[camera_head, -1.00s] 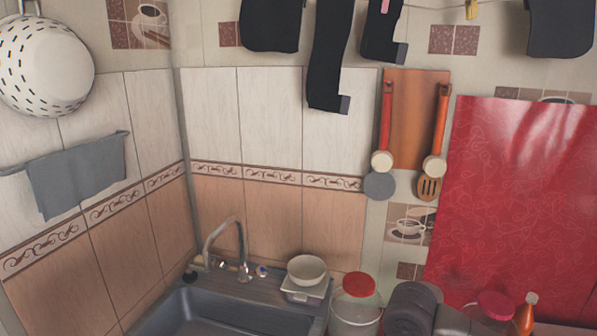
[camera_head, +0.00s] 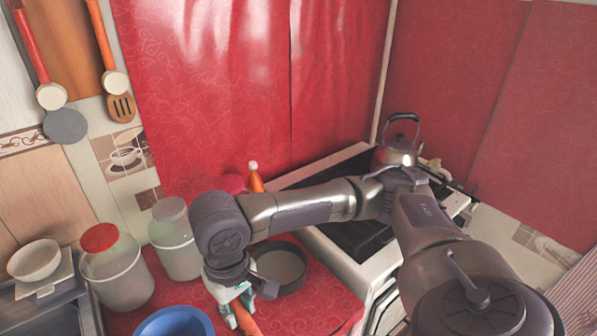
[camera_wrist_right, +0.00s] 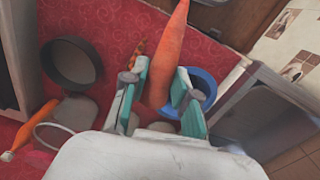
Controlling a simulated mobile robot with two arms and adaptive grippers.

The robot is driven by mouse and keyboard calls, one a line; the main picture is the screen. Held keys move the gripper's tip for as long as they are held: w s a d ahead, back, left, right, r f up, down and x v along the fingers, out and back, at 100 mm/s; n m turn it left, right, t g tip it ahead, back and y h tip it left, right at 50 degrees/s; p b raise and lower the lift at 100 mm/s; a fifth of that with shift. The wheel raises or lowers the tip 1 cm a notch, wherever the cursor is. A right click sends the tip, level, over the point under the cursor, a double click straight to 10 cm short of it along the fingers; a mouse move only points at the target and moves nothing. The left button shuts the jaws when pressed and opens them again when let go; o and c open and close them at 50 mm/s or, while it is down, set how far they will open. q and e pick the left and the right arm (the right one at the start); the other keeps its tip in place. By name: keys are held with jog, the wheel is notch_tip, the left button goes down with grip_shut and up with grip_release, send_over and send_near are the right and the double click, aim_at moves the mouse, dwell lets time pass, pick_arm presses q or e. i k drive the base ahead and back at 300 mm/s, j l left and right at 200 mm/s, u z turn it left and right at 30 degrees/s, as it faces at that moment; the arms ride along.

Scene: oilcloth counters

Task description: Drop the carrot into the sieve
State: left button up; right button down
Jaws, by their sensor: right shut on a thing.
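The carrot (camera_wrist_right: 170,60) is orange and sits between the fingers of my right gripper (camera_wrist_right: 158,98) in the right wrist view. In the head view, part of the carrot (camera_head: 246,318) shows below my right gripper (camera_head: 238,305). The gripper is shut on it. A round, dark-rimmed vessel, which looks like the sieve (camera_head: 292,284), rests on the red counter, just right of the gripper in the head view. The same dark ring (camera_wrist_right: 52,72) lies left of the carrot in the right wrist view, apart from it. My left gripper is out of view.
A blue bowl (camera_head: 150,327) stands left of the right gripper. Jars with a red lid (camera_head: 100,237) and a grey lid (camera_head: 172,209) stand farther left. A stove (camera_head: 350,240) with a kettle (camera_head: 396,153) is behind my arm. Red counter (camera_head: 330,300) is clear right of the dark ring.

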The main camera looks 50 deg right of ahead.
aim_at(285, 275)
jog(key=z, duration=1.3)
jog(key=i+l+u, duration=0.45)
jog(key=u, duration=0.2)
jog(key=l, duration=0.05)
